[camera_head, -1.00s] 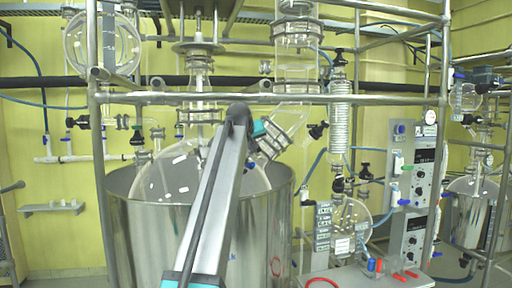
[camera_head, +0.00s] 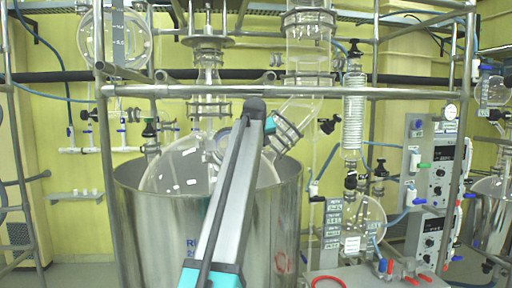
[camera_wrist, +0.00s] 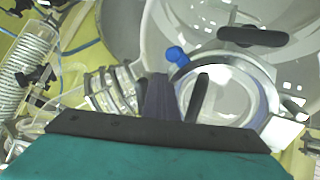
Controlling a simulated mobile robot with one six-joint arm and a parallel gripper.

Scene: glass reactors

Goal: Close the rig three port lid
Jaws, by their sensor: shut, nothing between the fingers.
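A big glass reactor (camera_head: 180,172) sits in a steel tub (camera_head: 150,215). In the wrist view, a round glass port with a pale ring (camera_wrist: 272,97) lies just beyond my gripper (camera_wrist: 177,88). A blue knob (camera_wrist: 177,55) is at the ring's upper left. A black bar handle (camera_wrist: 253,37) lies over the glass above the ring. I cannot tell whether the port lid is fully seated. My gripper is shut and empty, its dark fingers overlapping the port's left side in the picture. I cannot tell whether they touch it. In the head view my arm hides the fingers.
A clamped glass neck (camera_wrist: 108,90) stands close to the left of my fingers. A steel rail (camera_head: 340,92) crosses in front of the glassware. A coiled condenser (camera_head: 353,110) and control boxes (camera_head: 440,170) stand to the right. Open floor shows at the left.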

